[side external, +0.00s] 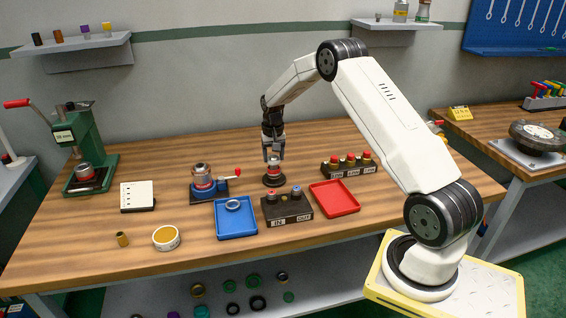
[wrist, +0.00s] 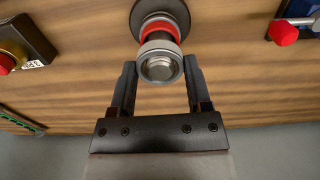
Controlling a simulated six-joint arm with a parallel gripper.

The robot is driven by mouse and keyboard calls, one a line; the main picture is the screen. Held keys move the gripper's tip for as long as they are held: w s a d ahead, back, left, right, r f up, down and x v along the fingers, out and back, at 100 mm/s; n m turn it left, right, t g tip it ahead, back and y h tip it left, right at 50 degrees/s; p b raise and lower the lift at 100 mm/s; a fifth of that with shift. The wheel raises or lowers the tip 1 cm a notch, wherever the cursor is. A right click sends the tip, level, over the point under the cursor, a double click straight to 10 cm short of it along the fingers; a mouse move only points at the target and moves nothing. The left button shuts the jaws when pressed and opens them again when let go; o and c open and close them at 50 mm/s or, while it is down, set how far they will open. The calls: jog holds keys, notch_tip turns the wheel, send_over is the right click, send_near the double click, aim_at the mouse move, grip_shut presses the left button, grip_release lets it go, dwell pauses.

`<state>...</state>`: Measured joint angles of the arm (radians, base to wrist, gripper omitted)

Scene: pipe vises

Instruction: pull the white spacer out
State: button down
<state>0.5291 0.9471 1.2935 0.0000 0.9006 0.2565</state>
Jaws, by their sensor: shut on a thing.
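A small stack on a dark round base stands on the wooden bench, below my gripper in the side view (side external: 274,181). In the wrist view, the base (wrist: 150,10) carries a red ring (wrist: 158,27), with the white spacer (wrist: 157,47) as a pale band against it and a silver metal end (wrist: 159,68) nearest the camera. My gripper (wrist: 160,68) has one finger on each side of the pale band and metal end, shut on the spacer. My gripper also shows in the side view (side external: 274,154), pointing down at the stack, where its fingers partly hide it.
A vise with a red-knobbed lever (side external: 208,184) stands left of the stack. A blue tray (side external: 236,220) holding a ring, a dark IN/OUT block (side external: 287,207) and a red tray (side external: 334,199) lie in front. A block with red-topped parts (side external: 348,167) stands to the right.

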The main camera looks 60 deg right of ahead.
jog(key=shift+r, duration=2.5)
jog(key=shift+a, duration=0.15)
